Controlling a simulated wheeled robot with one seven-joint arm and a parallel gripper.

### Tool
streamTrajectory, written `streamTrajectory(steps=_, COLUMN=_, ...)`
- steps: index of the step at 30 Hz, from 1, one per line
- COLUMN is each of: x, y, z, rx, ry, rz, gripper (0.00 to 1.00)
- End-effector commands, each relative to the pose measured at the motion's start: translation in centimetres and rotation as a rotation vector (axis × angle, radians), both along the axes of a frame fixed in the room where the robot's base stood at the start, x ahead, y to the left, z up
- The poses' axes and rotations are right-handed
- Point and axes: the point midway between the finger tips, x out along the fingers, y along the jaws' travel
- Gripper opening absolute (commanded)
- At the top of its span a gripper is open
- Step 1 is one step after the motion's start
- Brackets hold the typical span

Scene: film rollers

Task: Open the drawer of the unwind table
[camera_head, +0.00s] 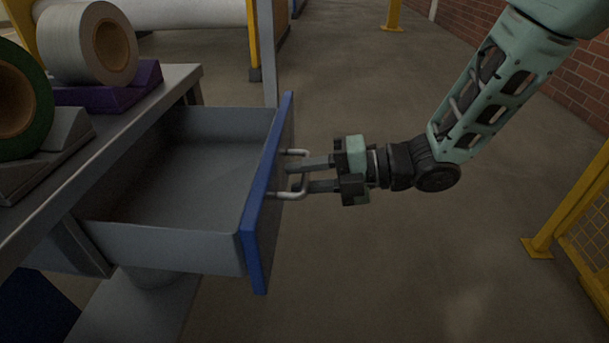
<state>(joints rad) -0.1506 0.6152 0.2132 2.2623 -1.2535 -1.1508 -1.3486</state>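The drawer (180,245) of the unwind table (130,130) stands pulled well out to the right, and its grey inside looks empty. Its blue front panel (266,200) faces my gripper (305,176). A pale bar handle (303,178) sticks out from the panel. My gripper's two dark fingers reach left to the handle, one above the other in the picture with a gap between them. The fingertips are at the handle, and part of its bar lies in the gap. I cannot tell whether the fingers press on the bar.
A white roll (75,45) on a purple cradle (115,88) and a green roll (40,100) on a grey cradle (60,135) sit on the tabletop. Yellow posts and a yellow mesh guard (590,225) stand around. The floor right of the drawer is clear.

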Motion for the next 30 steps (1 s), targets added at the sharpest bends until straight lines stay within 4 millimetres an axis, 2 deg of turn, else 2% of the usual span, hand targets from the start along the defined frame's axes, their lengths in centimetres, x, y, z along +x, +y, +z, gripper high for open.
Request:
streamTrajectory(steps=10, x=0.0, y=0.0, z=0.0, rx=0.001, ry=0.000, rz=0.000, gripper=0.29)
streamTrajectory(steps=14, x=0.0, y=-0.7, z=0.3, rx=0.000, ry=0.000, rz=-0.002, gripper=0.29)
streamTrajectory(steps=20, x=-0.2, y=-4.1, z=1.1, rx=0.000, ry=0.000, rz=-0.006, gripper=0.29)
streamTrajectory(steps=30, x=-0.8, y=-11.9, z=2.8, rx=0.000, ry=0.001, rz=-0.007, gripper=0.29)
